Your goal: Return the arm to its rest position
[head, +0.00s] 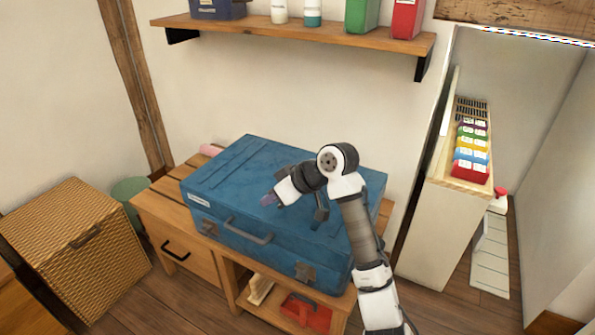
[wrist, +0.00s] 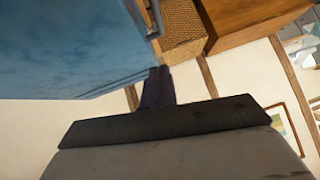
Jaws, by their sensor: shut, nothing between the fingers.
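My gripper (head: 268,200) is shut and empty. In the head view it hangs over the top of a closed blue case (head: 232,180), pointing left; whether it touches the lid cannot be told. My arm reaches in from the lower right and bends over the case. In the wrist view the shut fingers (wrist: 157,88) show at the centre, beside the blue case (wrist: 70,50), with nothing between them.
The case lies on a wooden bench (head: 160,215). A wall shelf (head: 300,36) with bottles and boxes runs above. A wicker basket (head: 70,235) stands left. A narrow cabinet (head: 436,240) stands right. Open floor (head: 450,305) shows at lower right.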

